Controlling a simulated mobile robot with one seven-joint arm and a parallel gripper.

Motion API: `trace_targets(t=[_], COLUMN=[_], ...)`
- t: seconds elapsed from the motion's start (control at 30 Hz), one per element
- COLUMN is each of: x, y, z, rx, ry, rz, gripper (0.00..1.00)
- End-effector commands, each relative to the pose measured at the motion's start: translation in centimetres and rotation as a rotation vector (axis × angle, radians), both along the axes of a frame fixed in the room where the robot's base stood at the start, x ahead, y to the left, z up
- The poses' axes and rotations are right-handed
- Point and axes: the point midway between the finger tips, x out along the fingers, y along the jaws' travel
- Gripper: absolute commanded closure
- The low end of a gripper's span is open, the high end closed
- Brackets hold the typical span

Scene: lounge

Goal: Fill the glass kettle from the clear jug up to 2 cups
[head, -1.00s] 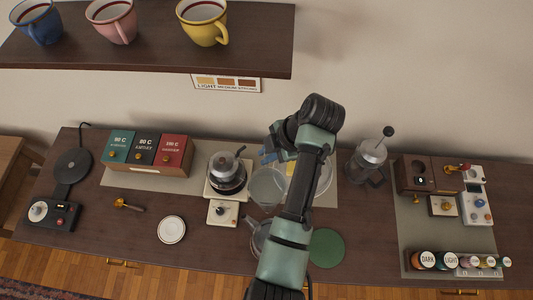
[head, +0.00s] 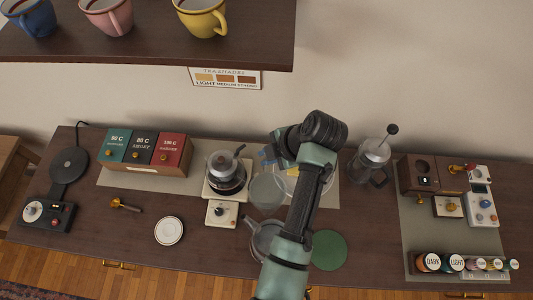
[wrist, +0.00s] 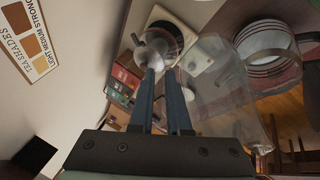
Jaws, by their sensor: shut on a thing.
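The glass kettle (head: 226,183), with a grey lid and dark lower body, stands on a white base with a knob panel in the head view. It also shows in the wrist view (wrist: 168,32), just beyond my fingertips. The clear jug (head: 267,191) is right of the kettle, apart from it in the head view. In the wrist view the jug (wrist: 218,88) lies right of my fingers. My gripper (head: 267,155) is shut on the jug, apparently at its handle; the grip itself is hard to see. The water level in either vessel is unclear.
A grey pot with spout (head: 265,238) stands in front of the jug. A green disc (head: 328,250) and a French press (head: 371,163) are to the right. Tea boxes (head: 146,150) are left. A white dish (head: 170,231) sits front left. A shelf with cups (head: 150,48) overhangs.

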Motion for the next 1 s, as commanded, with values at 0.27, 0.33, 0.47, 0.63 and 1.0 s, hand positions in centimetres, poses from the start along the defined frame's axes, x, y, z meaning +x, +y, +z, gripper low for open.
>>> trace_targets(t=[0.27,0.33,0.47,0.63,1.0], x=[0.0,0.0,0.0,0.1,0.0], y=[0.0,0.0,0.0,0.0,0.0], z=[0.3,0.5,0.9,0.4,-0.7], rx=[0.012,0.016,0.024,0.028,0.033], ry=[-0.064,-0.086,-0.124,-0.143,-0.165], rz=[-0.001,0.000,0.000,0.000,0.000], gripper=[1.00,1.00,1.00,1.00,1.00])
